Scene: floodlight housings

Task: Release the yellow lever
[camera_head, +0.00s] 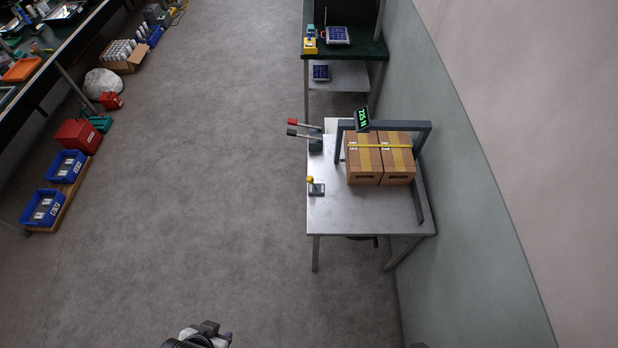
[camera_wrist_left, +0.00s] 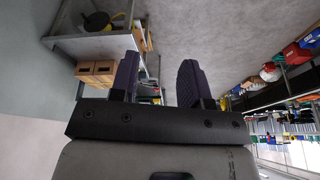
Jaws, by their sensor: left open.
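The yellow lever (camera_head: 310,181) is a small yellow knob above a grey base, near the left edge of a metal table (camera_head: 345,218). My left gripper (camera_head: 213,332) is at the bottom edge of the head view, well apart from the lever and the table. In the left wrist view its two purple fingers (camera_wrist_left: 158,80) are spread with nothing between them, so it is open and empty. I cannot make out the lever for sure in the left wrist view. My right gripper is not in view.
Two taped cardboard boxes (camera_head: 362,165) stand on the table under a grey frame (camera_head: 424,190) with a green-lettered display (camera_head: 362,119). Two levers, one with a red grip (camera_head: 293,122) and one with a black grip (camera_head: 292,132), stand at the far left. The floor (camera_head: 200,200) left of the table is clear.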

